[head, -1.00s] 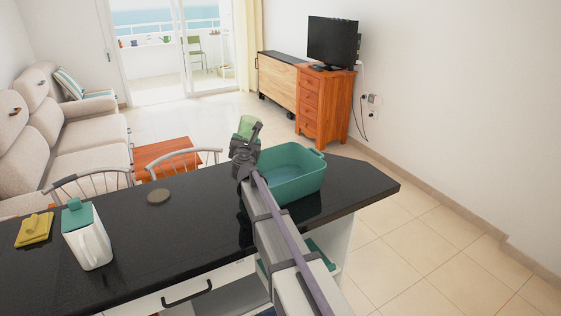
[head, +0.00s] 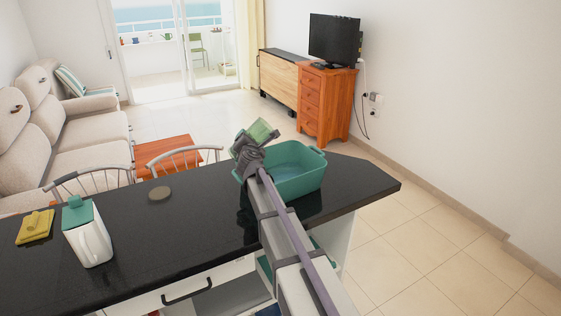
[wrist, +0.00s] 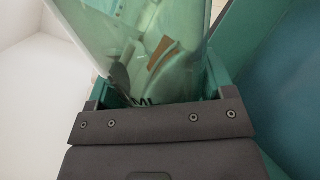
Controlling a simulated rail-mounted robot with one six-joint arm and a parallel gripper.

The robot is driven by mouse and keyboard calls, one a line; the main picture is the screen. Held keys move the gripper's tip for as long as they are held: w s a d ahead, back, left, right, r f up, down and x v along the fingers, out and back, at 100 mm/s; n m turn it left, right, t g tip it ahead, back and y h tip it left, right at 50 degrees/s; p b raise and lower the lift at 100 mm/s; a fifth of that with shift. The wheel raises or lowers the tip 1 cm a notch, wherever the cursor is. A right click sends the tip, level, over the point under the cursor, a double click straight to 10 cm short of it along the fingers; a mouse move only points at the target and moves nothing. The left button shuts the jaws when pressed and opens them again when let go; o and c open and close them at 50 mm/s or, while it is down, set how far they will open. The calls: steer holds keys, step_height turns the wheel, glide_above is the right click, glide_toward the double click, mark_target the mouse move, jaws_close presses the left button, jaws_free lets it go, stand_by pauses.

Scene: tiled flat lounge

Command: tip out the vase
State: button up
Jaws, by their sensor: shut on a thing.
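The vase is a green, see-through glass vessel (head: 262,131). It is tilted to the right in the head view, above the left back part of the teal basin (head: 300,180). My gripper (head: 243,146) is shut on the vase. In the wrist view the vase (wrist: 150,50) fills the top middle, in front of my gripper (wrist: 155,95). The teal basin wall (wrist: 295,80) shows at the right there. I cannot see whether anything is in the vase or coming out of it.
The basin stands on a black counter (head: 180,225). A white jug with a teal lid (head: 90,235), a yellow cloth (head: 35,228) and a round brown disc (head: 159,193) are on its left part. Two chair backs (head: 185,158) rise behind the counter. The counter's right end is bare.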

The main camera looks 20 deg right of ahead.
steer(key=shift+w+a+f+m+y, duration=0.1)
steer(key=shift+m+y, duration=0.05)
steer(key=shift+m, duration=0.6)
steer(key=shift+a+f+m+y, duration=0.1)
steer(key=shift+m+y, duration=0.05)
steer(key=shift+m, duration=0.6)
stand_by(0.6)
steer(key=shift+m, duration=0.8)
stand_by(0.3)
steer(key=shift+s+d+f+m+y+b, duration=0.2)
steer(key=shift+d+f+m+y+b, duration=0.1)
steer(key=shift+d+f+m+b, duration=0.45)
stand_by(0.7)
steer(key=shift+f+m+y, duration=0.2)
steer(key=shift+m+y, duration=0.1)
steer(key=shift+m, duration=0.45)
stand_by(0.7)
steer(key=shift+s+d+r+m, duration=0.1)
steer(key=shift+d+r+m, duration=0.15)
steer(key=shift+r+m, duration=0.15)
stand_by(0.4)
